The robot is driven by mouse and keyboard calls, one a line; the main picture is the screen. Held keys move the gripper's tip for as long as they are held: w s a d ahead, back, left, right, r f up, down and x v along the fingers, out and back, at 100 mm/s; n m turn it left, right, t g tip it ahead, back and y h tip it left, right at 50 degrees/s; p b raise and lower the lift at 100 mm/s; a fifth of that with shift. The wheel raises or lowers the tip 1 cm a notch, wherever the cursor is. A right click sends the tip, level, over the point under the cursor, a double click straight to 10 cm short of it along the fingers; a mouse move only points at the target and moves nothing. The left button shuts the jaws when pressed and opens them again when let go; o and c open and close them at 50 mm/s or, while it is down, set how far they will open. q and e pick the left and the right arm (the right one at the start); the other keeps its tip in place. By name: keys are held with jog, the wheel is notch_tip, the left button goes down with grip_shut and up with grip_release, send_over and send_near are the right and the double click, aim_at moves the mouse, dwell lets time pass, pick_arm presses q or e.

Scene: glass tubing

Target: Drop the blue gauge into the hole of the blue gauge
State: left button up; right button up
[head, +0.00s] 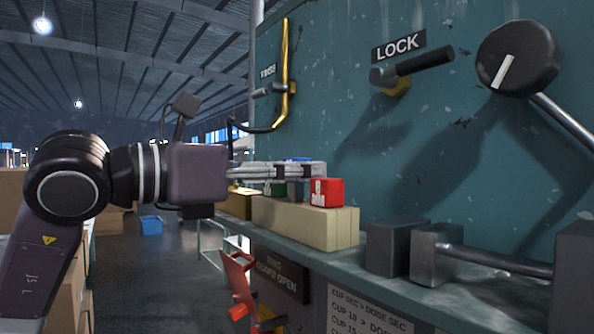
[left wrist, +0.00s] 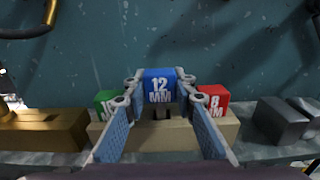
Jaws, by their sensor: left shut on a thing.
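The blue gauge (left wrist: 160,80), a block marked "12 MM", sits between the fingertips of my left gripper (left wrist: 160,90), which is shut on it. In the head view only a sliver of the blue gauge (head: 299,159) shows above my left gripper (head: 312,172). It is above the beige block (head: 300,220), between the green gauge (left wrist: 107,101) and the red gauge (left wrist: 213,100). Short dark parts show under it in the left wrist view; I cannot tell whether it touches the block. My right gripper is not in view.
A brass-coloured block (left wrist: 42,130) stands left of the beige block. Dark grey blocks (head: 388,247) with a bar stand to the right on the ledge. The teal panel behind carries a LOCK lever (head: 425,60), a black knob (head: 518,56) and a yellow pipe (head: 285,60).

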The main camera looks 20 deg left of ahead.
pick_arm(q)
jog(key=shift+f+b, duration=1.05)
jog(key=shift+f, duration=0.15)
jog(key=o, duration=1.2)
jog(key=v, duration=1.2)
